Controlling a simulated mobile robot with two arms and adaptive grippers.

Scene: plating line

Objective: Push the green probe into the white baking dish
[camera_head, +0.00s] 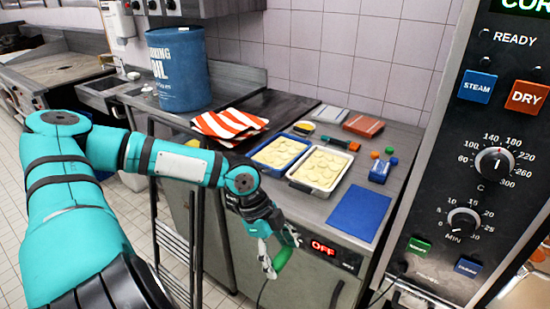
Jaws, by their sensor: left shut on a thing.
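The green probe (283,258) is in the fingers of my left gripper (279,251), in front of the counter's front edge. A dark cable hangs below it. The probe's tip cannot be made out. The white baking dish (334,184) stands on the counter, above and to the right of the gripper in the picture, filled with pale food topped with round slices. The gripper and probe are apart from the dish. My right gripper is not in view.
A blue baking dish (257,160) with similar food stands left of the white one. A blue mat (359,212) lies to the right, near small blue, green and orange items. A striped cloth (229,125) and blue oil drum (178,72) stand behind left. An oven panel (475,150) rises at right.

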